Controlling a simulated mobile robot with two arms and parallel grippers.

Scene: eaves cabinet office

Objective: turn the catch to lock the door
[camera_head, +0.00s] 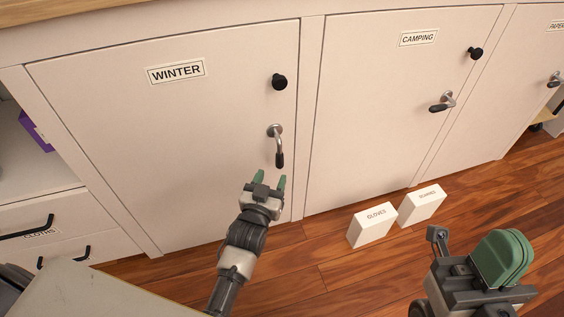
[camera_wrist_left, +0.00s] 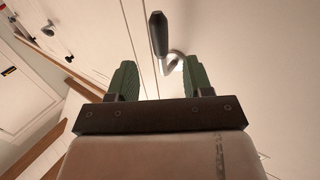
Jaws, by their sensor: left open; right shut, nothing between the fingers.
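The WINTER door (camera_head: 170,130) looks shut in its frame. Its catch (camera_head: 277,143) is a silver lever with a dark grip that hangs down near the door's right edge, below a black knob (camera_head: 279,82). My left gripper (camera_head: 271,177) is open just below the lever's end, its green fingers pointing up at it. In the left wrist view the catch (camera_wrist_left: 158,34) shows past the fingertips, with its mount near the right finger; contact is not visible. My right gripper (camera_head: 503,258) is shut and empty, at the lower right, away from the doors.
The CAMPING door (camera_head: 385,120) to the right has a black knob and a lever (camera_head: 442,103) lying sideways. Two white boxes, one marked GLOVES (camera_head: 371,224), the other (camera_head: 421,205) beside it, stand on the wooden floor (camera_head: 310,262). Drawers with black handles (camera_head: 28,228) are at the left.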

